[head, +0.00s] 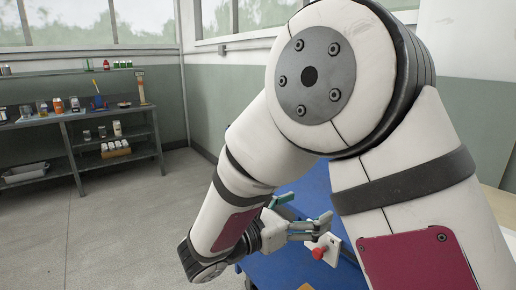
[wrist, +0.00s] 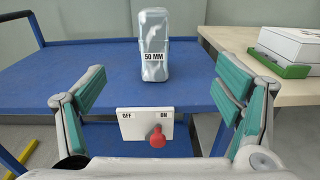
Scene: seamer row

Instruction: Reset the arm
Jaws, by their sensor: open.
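My gripper (wrist: 163,84) is open in the wrist view, its two teal-padded fingers wide apart with nothing between them. A white switch plate (wrist: 128,130) marked OFF and ON is mounted at the front edge of a blue cart (wrist: 80,75). Its red knob (wrist: 157,138) sits toward the ON side, below that label. In the head view my gripper (head: 304,214) is close to the plate (head: 332,243) and red knob (head: 319,253); I cannot tell whether it touches them. My arm hides much of the cart (head: 285,270) there.
A grey mottled block (wrist: 153,45) labelled 50 MM stands upright on the cart. Dark shelving (head: 75,148) with bottles stands far left, beyond open floor (head: 110,220).

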